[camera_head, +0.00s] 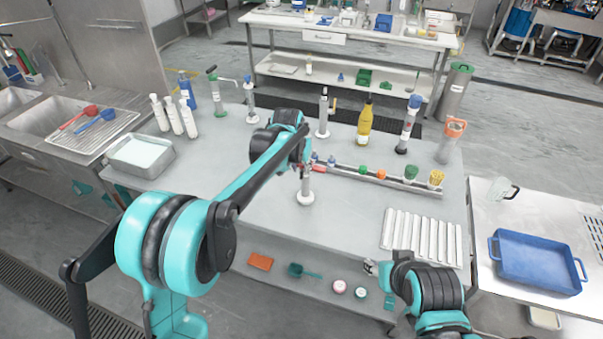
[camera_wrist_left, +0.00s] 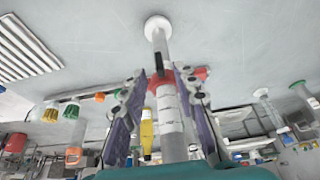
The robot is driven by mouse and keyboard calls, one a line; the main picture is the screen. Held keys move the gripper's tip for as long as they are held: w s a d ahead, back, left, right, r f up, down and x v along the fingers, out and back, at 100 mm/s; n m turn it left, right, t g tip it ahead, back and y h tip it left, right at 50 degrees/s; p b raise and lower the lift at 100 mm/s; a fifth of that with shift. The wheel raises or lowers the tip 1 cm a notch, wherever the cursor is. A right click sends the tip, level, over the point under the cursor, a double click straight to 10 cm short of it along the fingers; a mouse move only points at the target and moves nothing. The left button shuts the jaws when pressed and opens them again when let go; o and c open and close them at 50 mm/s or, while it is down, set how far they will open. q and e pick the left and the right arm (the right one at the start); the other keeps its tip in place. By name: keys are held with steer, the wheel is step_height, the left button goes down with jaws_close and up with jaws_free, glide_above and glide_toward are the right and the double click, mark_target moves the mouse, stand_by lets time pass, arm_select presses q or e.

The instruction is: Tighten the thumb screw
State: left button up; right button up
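The grinder is a slim grey upright cylinder on a round white base (camera_head: 306,197), near the front middle of the table. In the left wrist view its white base (camera_wrist_left: 157,26) is at the top and its pale body (camera_wrist_left: 171,115) runs down the middle. A red part (camera_wrist_left: 203,74) shows beside the body; I cannot tell whether it is the thumb screw. My left gripper (camera_wrist_left: 160,84) has its fingers apart on both sides of the body, with gaps visible. In the head view my left wrist hides the grinder's upper part.
A rack (camera_head: 345,173) with colored-topped items stands right of the grinder. A yellow bottle (camera_head: 364,125) and other upright tools stand behind. A ribbed white tray (camera_head: 421,238) lies at front right, a metal pan (camera_head: 140,156) at left.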

mark_target(301, 171)
arm_select(q)
steer(key=shift+b+x, duration=0.3)
steer(key=shift+x, duration=1.45)
jaws_close()
